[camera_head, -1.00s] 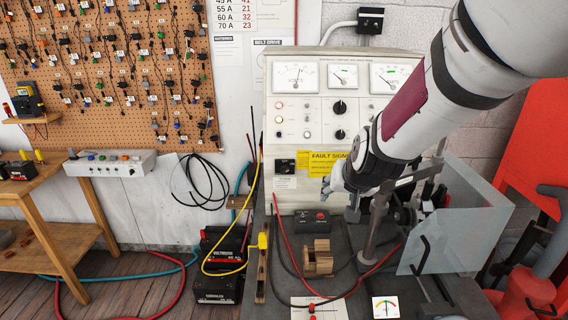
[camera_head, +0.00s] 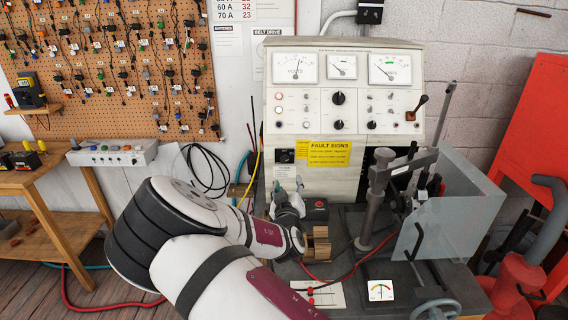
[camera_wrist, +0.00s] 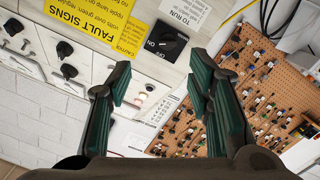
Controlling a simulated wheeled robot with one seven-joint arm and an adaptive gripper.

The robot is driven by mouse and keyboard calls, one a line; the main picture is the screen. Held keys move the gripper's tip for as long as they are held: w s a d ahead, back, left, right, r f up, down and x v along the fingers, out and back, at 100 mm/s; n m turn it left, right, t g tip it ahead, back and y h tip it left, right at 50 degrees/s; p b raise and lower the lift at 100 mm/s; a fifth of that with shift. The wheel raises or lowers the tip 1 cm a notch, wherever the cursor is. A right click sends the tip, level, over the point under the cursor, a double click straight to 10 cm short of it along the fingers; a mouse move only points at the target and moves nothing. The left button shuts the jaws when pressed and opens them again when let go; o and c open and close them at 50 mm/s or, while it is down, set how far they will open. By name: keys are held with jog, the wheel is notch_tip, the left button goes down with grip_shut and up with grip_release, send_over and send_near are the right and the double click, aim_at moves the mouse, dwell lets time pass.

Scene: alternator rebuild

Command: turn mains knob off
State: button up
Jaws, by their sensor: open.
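The mains knob (camera_head: 285,156) is a black rotary knob on a black plate at the lower left of the cream test panel. It also shows in the wrist view (camera_wrist: 168,42), large, with ON and OFF lettering beside it. I cannot tell surely which word it points to. My gripper (camera_head: 287,187) is just below and in front of the knob in the head view. In the wrist view my gripper (camera_wrist: 160,82) is open and empty. Its two dark green fingers are spread, and the knob sits above the gap between their tips, apart from both.
The cream test panel (camera_head: 380,142) carries meters, other knobs and a yellow fault signs label (camera_head: 328,153). A metal post (camera_head: 372,205) and clear guard (camera_head: 455,205) stand right.

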aim_at(284, 160)
jog(key=shift+n+t+y, duration=0.3)
jog(key=shift+n, duration=0.1)
jog(key=w, duration=0.4)
jog(key=w+a, duration=0.1)
jog(key=w, duration=0.4)
jog(key=w+b, duration=0.1)
jog(key=w, duration=0.3)
jog(key=shift+w+a, duration=0.2)
jog(key=shift+w, duration=0.1)
grip_shut()
